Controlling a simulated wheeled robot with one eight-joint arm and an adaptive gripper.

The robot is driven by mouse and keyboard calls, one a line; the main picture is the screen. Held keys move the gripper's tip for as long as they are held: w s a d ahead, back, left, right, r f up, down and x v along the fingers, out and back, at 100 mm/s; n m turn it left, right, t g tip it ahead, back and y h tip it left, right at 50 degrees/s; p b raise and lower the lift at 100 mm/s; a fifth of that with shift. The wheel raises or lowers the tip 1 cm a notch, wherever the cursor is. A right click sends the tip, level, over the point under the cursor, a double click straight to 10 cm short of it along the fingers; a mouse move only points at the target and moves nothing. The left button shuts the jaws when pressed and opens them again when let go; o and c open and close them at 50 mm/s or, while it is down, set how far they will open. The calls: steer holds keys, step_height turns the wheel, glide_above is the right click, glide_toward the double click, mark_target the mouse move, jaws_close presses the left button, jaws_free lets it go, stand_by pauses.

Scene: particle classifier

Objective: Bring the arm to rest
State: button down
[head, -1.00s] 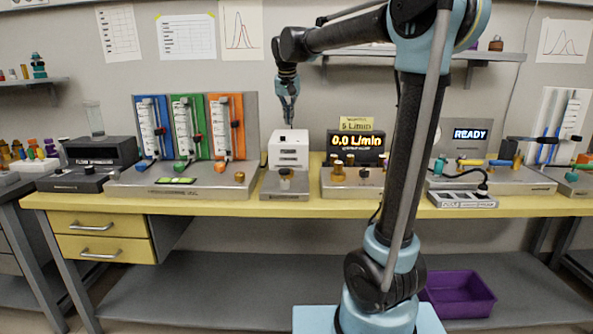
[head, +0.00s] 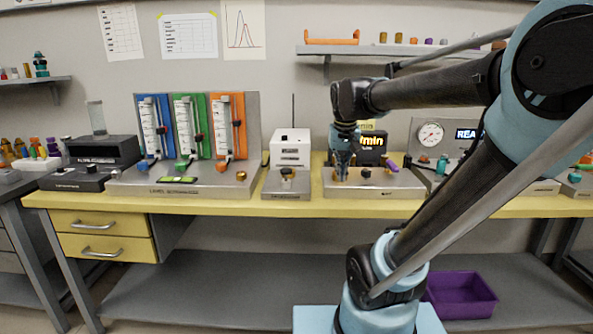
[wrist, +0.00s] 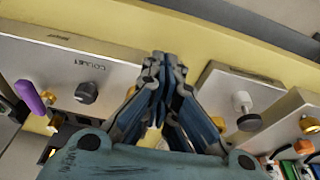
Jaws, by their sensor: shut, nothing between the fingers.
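My gripper (head: 342,172) hangs from my arm, pointing down in front of the black display box (head: 371,147) and over the grey base plate (head: 400,188) of that station. In the wrist view my gripper (wrist: 163,62) has its fingertips together, with nothing between them. The tips show over the gap between two grey station plates, near the yellow bench edge. My arm covers part of the display and the READY panel behind it. I cannot tell whether the gripper touches the plate.
The yellow bench (head: 290,208) carries blue, green and orange flowmeter panels (head: 195,125), a white box (head: 290,148) and a gauge (head: 430,134). A purple knob (wrist: 29,98) and black knob (wrist: 87,92) lie near the gripper. A purple bin (head: 462,294) sits on the lower shelf.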

steer(key=s+d+f, duration=0.2)
steer(key=s+f, duration=0.5)
steer(key=f, duration=0.1)
steer(key=s+d+f, duration=0.3)
steer(key=s+f, duration=0.5)
steer(key=shift+s+f+g, duration=0.15)
steer(key=shift+s+g, duration=0.05)
steer(key=shift+g, duration=0.1)
steer(key=shift+w, duration=0.1)
steer(key=shift+w+f, duration=0.2)
steer(key=shift+w, duration=0.15)
steer(key=shift+d, duration=0.15)
